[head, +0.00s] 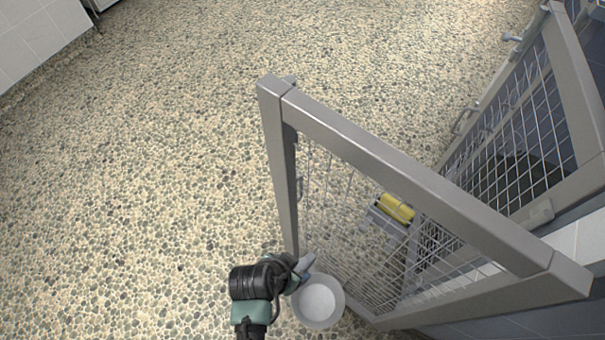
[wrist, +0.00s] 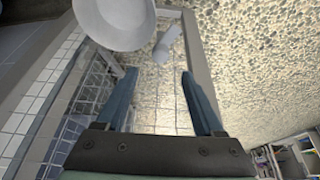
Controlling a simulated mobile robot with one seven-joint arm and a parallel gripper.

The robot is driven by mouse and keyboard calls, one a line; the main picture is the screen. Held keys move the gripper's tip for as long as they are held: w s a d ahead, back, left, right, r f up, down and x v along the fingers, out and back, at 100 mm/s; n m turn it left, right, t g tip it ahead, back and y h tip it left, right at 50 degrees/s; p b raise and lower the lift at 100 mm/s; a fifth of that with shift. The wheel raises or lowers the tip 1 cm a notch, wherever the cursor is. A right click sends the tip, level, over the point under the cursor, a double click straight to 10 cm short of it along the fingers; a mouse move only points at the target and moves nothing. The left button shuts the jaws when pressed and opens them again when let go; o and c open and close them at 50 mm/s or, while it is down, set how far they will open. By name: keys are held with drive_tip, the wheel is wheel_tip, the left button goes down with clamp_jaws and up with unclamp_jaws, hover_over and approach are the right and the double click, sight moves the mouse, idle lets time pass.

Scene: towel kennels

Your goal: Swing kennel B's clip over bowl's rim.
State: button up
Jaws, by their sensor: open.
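Kennel B's door, as I take it, is a grey frame with wire mesh (head: 415,190) standing open. A pale round bowl (head: 318,302) is at the door's low outer end, and shows at the top of the wrist view (wrist: 118,22). A pale grey lever with a rounded end (wrist: 167,42), seemingly the clip, sits beside the bowl and appears clear of its rim. My gripper (head: 304,264) is beside the bowl and door post. In the wrist view its two blue-grey fingers (wrist: 159,74) are apart and empty, with the lever beyond their tips. The clip is not distinct in the head view.
A yellow roll (head: 397,207) in a grey holder (head: 385,222) lies behind the mesh. Another mesh kennel door (head: 515,130) stands at right. The pebbled floor (head: 150,150) is clear to the left. A shelf with small items (wrist: 290,155) shows in the wrist view.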

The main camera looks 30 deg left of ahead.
sight(303, 264)
drive_tip(key=b+x, duration=0.3)
drive_tip(key=x, duration=0.6)
drive_tip(key=shift+r, duration=0.1)
clamp_jaws()
